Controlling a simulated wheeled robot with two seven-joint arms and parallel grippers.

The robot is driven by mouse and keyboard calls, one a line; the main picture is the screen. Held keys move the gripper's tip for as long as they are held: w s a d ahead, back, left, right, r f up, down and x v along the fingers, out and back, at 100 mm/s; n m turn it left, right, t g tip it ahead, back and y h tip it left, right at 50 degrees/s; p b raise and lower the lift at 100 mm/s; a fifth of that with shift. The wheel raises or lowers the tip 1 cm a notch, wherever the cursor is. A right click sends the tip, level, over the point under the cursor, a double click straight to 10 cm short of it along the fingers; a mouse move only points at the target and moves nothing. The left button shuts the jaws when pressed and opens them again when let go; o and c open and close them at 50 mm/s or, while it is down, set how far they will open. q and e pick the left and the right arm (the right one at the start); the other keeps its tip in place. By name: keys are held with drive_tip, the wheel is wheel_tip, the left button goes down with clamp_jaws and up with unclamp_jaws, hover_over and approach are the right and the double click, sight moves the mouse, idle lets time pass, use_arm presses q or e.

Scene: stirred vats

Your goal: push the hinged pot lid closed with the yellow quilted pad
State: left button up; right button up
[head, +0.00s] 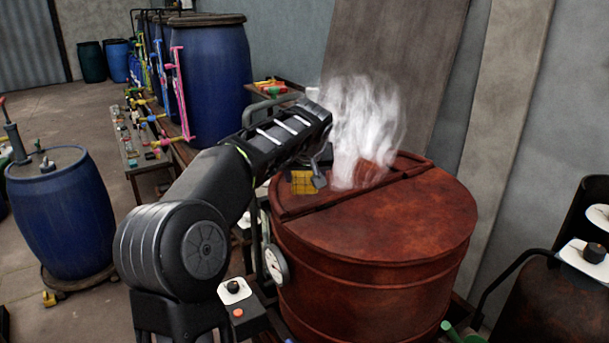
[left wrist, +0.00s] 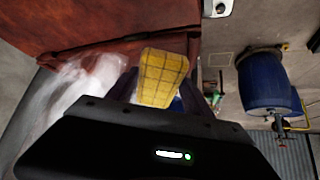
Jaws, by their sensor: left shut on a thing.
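The pot (head: 370,285) is a large rust-red round vat in the head view, with a flat top (head: 390,220) crossed by a raised bar. White steam (head: 365,130) rises from its far part and hides much of what is there. I cannot tell the hinged lid's angle. My left gripper (head: 318,168) is over the far left part of the pot, shut on the yellow quilted pad (head: 304,183). The pad also shows in the left wrist view (left wrist: 163,76), in front of the red surface (left wrist: 90,25); contact is unclear. My right gripper is out of view.
A dial gauge (head: 276,265) is on the pot's left side. A blue barrel (head: 62,215) stands at left, and a taller blue barrel (head: 207,80) behind. A low bench (head: 140,150) holds small coloured parts. A dark vessel (head: 555,295) stands at right.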

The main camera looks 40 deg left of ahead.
use_arm(q)
drive_tip(key=shift+s+r, duration=0.1)
drive_tip(key=s+a+r+p, duration=0.1)
drive_tip(key=s+r, duration=0.3)
drive_tip(key=s, duration=0.1)
drive_tip(key=shift+s+a+r, duration=0.3)
drive_tip(key=shift+a+r, duration=0.05)
drive_tip(key=shift+r, duration=0.05)
idle(0.6)
